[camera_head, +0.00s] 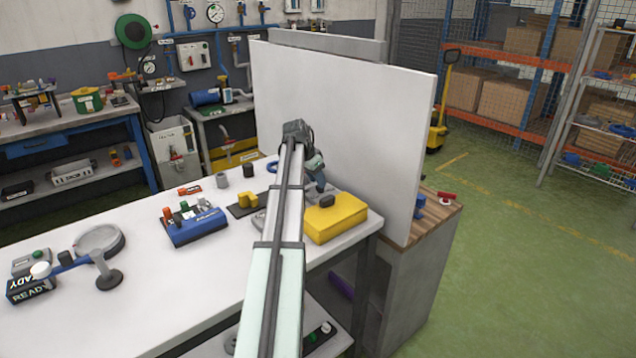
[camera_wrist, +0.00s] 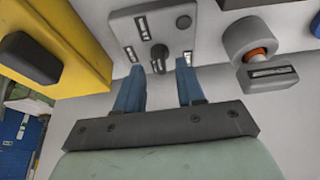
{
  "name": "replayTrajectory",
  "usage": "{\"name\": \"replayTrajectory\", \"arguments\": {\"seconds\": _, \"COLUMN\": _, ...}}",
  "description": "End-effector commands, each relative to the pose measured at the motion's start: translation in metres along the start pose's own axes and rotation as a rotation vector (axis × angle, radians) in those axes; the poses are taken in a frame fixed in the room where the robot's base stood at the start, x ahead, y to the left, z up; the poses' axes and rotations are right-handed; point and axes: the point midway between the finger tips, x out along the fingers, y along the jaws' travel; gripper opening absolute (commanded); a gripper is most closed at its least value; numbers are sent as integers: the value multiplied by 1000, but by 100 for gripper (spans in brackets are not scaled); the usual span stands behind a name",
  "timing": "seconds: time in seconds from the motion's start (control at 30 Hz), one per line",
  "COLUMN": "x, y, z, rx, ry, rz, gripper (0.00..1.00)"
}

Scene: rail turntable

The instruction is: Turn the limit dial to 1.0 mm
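A light grey panel (camera_wrist: 128,22) with a dark knob (camera_wrist: 158,56) shows in the wrist view. Small labels sit around the knob, but their text is too small to read, so I cannot tell its setting. The knob appears between the fingertips, with gaps on both sides; no contact shows. In the head view my gripper (camera_head: 317,182) is over the back of the white bench, and my arm hides most of the panel.
A yellow box (camera_head: 337,222) with a dark handle lies right of my arm. A grey cylinder with an orange part (camera_wrist: 250,42) stands right of the panel in the wrist view. A tall white board (camera_head: 345,130) rises behind.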

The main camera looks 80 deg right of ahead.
Motion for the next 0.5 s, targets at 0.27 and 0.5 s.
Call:
{"name": "replayTrajectory", "arguments": {"seconds": 0.27, "x": 19, "y": 0, "z": 0, "rx": 0, "ry": 0, "rz": 0, "gripper": 38}}
{"name": "replayTrajectory", "arguments": {"seconds": 0.5, "x": 20, "y": 0, "z": 0, "rx": 0, "ry": 1, "rz": -1, "gripper": 38}}
